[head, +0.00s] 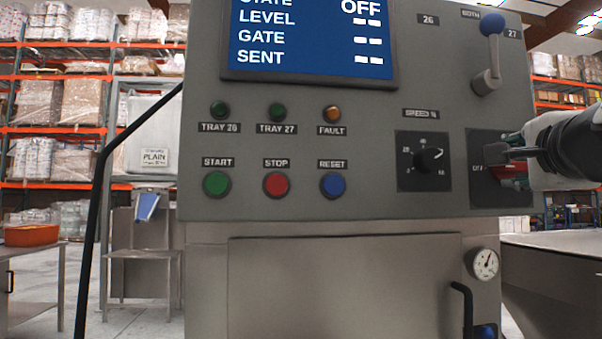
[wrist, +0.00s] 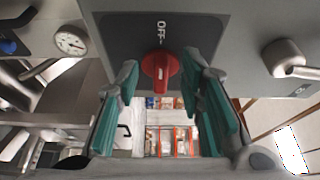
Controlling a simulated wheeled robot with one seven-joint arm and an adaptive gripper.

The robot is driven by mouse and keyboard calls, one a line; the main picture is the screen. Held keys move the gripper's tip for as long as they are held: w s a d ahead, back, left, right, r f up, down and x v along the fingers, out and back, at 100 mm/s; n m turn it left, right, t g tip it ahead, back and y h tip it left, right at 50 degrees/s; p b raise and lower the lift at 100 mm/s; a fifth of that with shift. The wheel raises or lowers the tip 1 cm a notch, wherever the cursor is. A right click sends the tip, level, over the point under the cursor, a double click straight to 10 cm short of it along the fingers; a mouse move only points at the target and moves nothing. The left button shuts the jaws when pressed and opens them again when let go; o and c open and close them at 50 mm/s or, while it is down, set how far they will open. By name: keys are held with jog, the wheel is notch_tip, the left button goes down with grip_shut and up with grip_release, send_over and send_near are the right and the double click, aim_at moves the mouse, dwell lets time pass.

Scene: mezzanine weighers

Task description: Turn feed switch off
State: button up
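The feed switch is a red rotary knob (wrist: 160,70) on a dark plate (wrist: 125,40). In the wrist view its raised grip appears roughly in line with the OFF mark, but its exact setting is hard to tell. In the head view the plate (head: 480,190) is at the panel's right, and my gripper hides most of the knob. My gripper (head: 508,150) is in front of the switch. In the wrist view its two teal-padded fingers (wrist: 163,92) are apart, one on each side of the knob, with gaps visible.
The grey panel has a screen (head: 310,40) reading OFF on its top line. A speed dial (head: 428,160) is left of the switch, and a blue-knobbed lever (head: 490,50) is above it. Green, red and blue buttons (head: 276,185) are farther left. A gauge (head: 485,264) is below.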

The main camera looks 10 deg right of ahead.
jog(key=v, duration=0.8)
jog(key=shift+s, duration=0.25)
jog(key=shift+a, duration=0.15)
jog(key=a+f+n+g+y, duration=0.35)
jog(key=a+f+n, duration=0.25)
jog(key=f, duration=0.4)
jog(key=a+f+n+g+y, duration=0.35)
jog(key=a+f+n, duration=0.2)
jog(key=f, duration=0.55)
jog(key=s+a+f+n+g, duration=0.3)
jog(key=s+f+n+g, duration=0.65)
jog(key=s+f, duration=0.85)
notch_tip(320, 180, up, 29)
jog(key=n+t+p, duration=0.1)
jog(key=t+p, duration=0.3)
jog(key=p, duration=2.2)
jog(key=shift+d+h+p, duration=0.25)
jog(key=shift+h+p, duration=0.05)
jog(key=shift+p, duration=0.05)
